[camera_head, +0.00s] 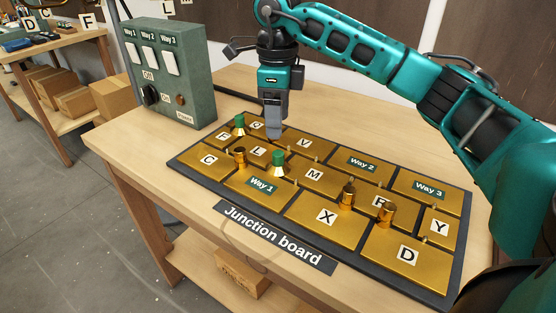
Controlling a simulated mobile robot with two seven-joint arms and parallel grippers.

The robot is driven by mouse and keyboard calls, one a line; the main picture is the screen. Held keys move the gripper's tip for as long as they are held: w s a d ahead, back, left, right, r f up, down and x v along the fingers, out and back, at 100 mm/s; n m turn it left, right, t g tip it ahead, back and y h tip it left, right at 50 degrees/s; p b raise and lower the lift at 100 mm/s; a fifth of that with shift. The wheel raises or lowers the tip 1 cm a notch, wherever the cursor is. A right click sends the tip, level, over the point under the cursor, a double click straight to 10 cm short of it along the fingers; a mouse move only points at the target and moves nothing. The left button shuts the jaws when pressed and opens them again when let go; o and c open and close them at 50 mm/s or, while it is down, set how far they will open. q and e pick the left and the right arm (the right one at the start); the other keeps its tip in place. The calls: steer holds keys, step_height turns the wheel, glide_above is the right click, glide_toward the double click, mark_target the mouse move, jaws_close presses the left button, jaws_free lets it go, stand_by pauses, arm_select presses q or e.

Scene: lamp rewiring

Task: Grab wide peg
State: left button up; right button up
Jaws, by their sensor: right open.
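The junction board (205,180) lies on the wooden table and carries lettered gold plates. I cannot tell for certain which is the wide peg. My right gripper (273,132) points down over the far left part of the board, between plates Q and V, open and holding nothing visible. My left gripper is out of view.
A green switch box (172,75) stands at the table's back left corner, left of my right gripper. The wooden table (125,150) has bare room in front and at the left. Another bench with cardboard boxes (75,102) stands further left.

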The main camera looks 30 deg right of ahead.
mark_target(279, 153)
step_height(279, 153, down, 9)
steer(key=shift+d+f, duration=0.1)
steer(key=shift+f, duration=0.1)
stand_by(0.3)
jaws_close()
stand_by(0.5)
